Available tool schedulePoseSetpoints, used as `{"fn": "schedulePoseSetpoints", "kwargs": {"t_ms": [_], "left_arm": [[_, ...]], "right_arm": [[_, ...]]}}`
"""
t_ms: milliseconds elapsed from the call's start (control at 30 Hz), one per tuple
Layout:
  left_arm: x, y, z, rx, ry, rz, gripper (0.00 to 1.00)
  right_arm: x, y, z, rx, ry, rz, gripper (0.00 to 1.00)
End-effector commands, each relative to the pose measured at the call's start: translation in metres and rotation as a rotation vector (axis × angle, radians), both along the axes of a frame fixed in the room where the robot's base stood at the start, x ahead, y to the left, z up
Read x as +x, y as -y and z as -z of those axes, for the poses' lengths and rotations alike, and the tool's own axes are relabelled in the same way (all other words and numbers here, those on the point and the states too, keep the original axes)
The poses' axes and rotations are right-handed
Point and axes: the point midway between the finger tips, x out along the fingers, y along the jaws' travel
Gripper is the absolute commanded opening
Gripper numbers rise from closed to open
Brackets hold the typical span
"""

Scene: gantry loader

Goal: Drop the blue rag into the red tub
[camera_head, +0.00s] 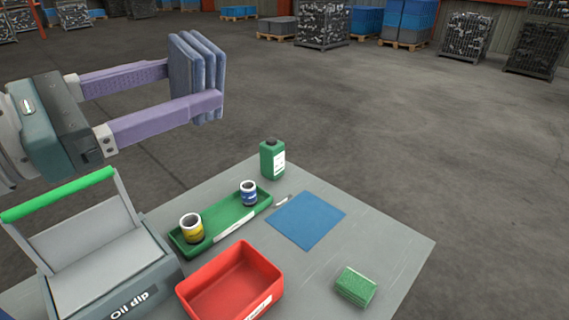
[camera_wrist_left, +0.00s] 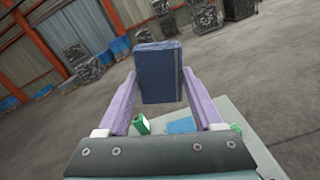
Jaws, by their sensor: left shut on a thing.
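My left gripper (camera_head: 196,85) comes in from the left, high above the table's far left side. Its purple fingers are shut on the folded blue rag (camera_head: 197,72), which stands upright between the fingertips. The rag also shows between the fingers in the left wrist view (camera_wrist_left: 158,75). The red tub (camera_head: 232,284) sits on the grey table at the front, below and to the right of the gripper. The part of its inside that I see is empty. My right gripper is not in view.
A grey "Oil dip" box (camera_head: 121,290) with a green handle stands left of the tub. A green tray (camera_head: 222,220) with two small cans lies behind it. A green bottle (camera_head: 272,160), a flat blue mat (camera_head: 306,219) and a green sponge (camera_head: 355,287) are on the table (camera_head: 402,243).

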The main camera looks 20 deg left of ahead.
Motion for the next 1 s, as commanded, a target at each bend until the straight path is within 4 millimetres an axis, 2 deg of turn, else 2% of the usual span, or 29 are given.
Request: {"fn": "schedulePoseSetpoints", "kwargs": {"t_ms": [33, 300, 433, 500, 600, 867, 1000], "left_arm": [[0.001, -0.002, 0.048, 0.000, -0.002, -0.025, 0.23], [0.008, -0.019, 0.174, 0.000, -0.001, -0.176, 0.23], [0.009, -0.025, 0.223, -0.003, -0.001, -0.239, 0.23], [0.009, -0.029, 0.242, -0.003, -0.001, -0.266, 0.23], [0.009, -0.031, 0.260, -0.001, 0.000, -0.292, 0.23], [0.009, -0.034, 0.275, 0.001, 0.001, -0.314, 0.23], [0.009, -0.034, 0.288, 0.001, 0.000, -0.313, 0.23]], "right_arm": [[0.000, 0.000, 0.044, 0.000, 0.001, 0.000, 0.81], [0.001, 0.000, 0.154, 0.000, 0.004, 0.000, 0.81], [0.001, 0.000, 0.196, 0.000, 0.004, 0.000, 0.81], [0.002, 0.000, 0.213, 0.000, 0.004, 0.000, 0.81], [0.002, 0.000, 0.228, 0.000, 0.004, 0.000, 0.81], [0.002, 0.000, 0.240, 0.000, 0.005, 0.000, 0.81], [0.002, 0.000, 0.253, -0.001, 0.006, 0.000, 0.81]]}}
